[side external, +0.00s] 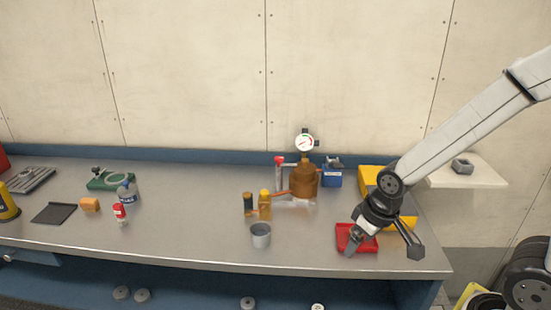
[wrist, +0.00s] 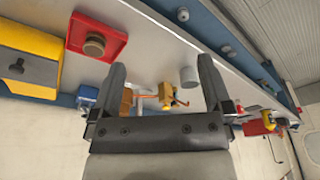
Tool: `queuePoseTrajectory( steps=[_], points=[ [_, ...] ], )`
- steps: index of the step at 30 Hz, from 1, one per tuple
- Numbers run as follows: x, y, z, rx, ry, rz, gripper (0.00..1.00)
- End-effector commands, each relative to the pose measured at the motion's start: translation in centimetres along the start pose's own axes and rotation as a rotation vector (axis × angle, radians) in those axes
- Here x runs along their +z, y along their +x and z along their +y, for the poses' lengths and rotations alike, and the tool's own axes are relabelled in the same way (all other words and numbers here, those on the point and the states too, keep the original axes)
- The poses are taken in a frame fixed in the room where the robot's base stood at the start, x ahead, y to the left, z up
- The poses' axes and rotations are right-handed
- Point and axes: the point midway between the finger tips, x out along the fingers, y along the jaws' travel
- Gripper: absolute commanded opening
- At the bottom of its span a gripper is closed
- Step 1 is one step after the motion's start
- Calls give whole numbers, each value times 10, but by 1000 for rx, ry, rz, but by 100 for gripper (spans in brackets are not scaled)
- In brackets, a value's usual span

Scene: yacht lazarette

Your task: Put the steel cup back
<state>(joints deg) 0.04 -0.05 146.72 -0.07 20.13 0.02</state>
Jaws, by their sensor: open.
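The steel cup (side external: 261,236) is a small grey cylinder standing upright near the front edge of the bench, left of the red tray. It also shows in the wrist view (wrist: 188,76), beyond the gap between my fingers. My gripper (side external: 383,247) is over the right end of the bench, in front of the red tray in the picture and well to the right of the cup. In the wrist view my gripper (wrist: 162,62) has its two fingers wide apart with nothing held between them.
The red tray (side external: 343,231) holds a round brown piece (wrist: 94,45). A yellow box (side external: 370,179) is behind my gripper. The brown pot with a gauge (side external: 304,182) and orange fittings (side external: 265,204) stand behind the cup.

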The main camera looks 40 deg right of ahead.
Motion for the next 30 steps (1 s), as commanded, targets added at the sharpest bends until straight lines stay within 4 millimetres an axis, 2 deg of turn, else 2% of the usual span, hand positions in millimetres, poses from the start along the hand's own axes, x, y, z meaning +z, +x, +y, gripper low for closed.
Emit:
queuePoseTrajectory(
  steps=[5,11,20,24,30],
  points=[
    [-5,2,0,3,-4,11,100],
    [-28,12,4,21,-32,64,100],
    [-97,49,6,29,-130,235,100],
    [-128,70,0,3,-184,321,100],
    [-164,101,-13,-66,-261,433,100]
  ],
)
